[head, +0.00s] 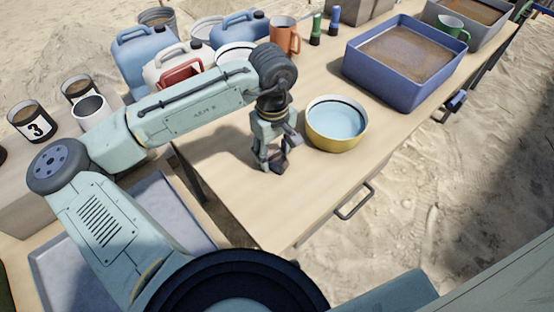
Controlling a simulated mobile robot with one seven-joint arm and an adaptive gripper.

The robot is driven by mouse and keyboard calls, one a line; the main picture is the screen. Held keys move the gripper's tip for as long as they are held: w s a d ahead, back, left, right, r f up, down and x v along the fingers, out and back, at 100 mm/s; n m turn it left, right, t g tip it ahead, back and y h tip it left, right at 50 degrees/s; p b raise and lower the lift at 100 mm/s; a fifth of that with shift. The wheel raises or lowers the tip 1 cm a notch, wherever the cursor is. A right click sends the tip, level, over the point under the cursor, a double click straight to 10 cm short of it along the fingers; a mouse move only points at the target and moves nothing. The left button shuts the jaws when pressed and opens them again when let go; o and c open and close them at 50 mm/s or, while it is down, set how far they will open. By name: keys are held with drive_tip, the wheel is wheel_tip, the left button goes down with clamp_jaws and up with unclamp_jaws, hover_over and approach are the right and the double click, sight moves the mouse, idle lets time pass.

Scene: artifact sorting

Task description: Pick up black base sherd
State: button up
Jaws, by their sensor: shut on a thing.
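My gripper (274,163) points down over the near part of the wooden table, just left of a yellow bowl. It is shut on a small black sherd (279,167), which shows as a dark patch between and below the fingertips. Most of the sherd is hidden by the fingers. I cannot tell whether the sherd touches the table or hangs just above it.
The yellow bowl (337,138) of water stands close to the right of my gripper. A blue tub (366,88) of brown water stands farther back. Jerrycans (145,52) and an orange mug (286,43) stand behind my arm. The table front is clear.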

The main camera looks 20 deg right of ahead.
sight(274, 157)
wheel_tip(274, 157, up, 10)
idle(0.6)
drive_tip(key=shift+s, duration=0.1)
idle(0.3)
